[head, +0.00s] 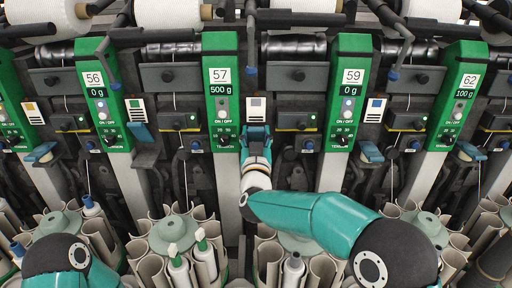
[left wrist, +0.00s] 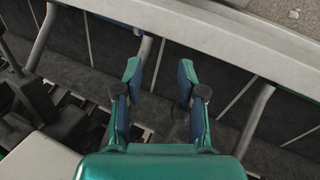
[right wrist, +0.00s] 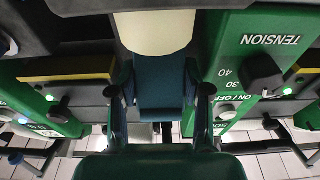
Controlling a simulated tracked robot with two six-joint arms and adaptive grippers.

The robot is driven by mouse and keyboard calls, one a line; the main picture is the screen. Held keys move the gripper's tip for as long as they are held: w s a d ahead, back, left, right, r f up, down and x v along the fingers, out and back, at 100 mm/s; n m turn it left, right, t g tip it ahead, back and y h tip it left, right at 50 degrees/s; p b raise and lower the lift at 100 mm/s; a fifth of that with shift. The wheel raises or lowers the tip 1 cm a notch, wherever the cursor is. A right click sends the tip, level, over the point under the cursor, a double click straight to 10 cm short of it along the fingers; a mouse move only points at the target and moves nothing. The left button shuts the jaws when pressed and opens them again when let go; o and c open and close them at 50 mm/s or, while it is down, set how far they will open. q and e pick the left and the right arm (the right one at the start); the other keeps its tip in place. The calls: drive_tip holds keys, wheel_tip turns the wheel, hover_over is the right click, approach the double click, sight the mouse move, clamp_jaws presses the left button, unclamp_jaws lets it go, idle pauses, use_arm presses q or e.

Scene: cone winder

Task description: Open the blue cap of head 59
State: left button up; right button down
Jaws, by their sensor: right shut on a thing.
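The green panel numbered 59 (head: 349,90) stands right of centre in the head view and its display reads 0 g. A blue cap (head: 371,152) juts out low beside its right edge. My right gripper (head: 257,134) is in front of the machine between panels 57 and 59, close to 57's right edge. In the right wrist view its fingers are shut on a dark blue cap (right wrist: 163,85) under a cream-coloured part; the head view mostly hides this cap. My left gripper (left wrist: 160,80) is open and empty in the left wrist view; the head view does not show its fingers.
Green panels 56 (head: 98,95), 57 (head: 220,90) and 62 (head: 462,95) flank the spot. More blue caps (head: 40,152) stick out along the row. Round magazines with grey tubes (head: 268,262) stand below, near my right arm. White yarn cones (head: 168,12) line the top.

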drive_tip(key=shift+s+f+t+b, duration=0.15)
drive_tip(key=shift+f+t+b, duration=0.2)
drive_tip(key=shift+b, duration=0.6)
drive_tip(key=shift+r, duration=0.15)
use_arm(q)
wheel_tip(320, 180, down, 4)
drive_tip(key=shift+r, duration=0.25)
use_arm(e)
drive_tip(key=c, duration=0.8)
unclamp_jaws()
drive_tip(key=shift+o, duration=0.2)
drive_tip(key=shift+s, duration=0.2)
drive_tip(key=v, duration=1.1)
drive_tip(key=shift+s+f, duration=0.25)
drive_tip(key=shift+s, duration=0.05)
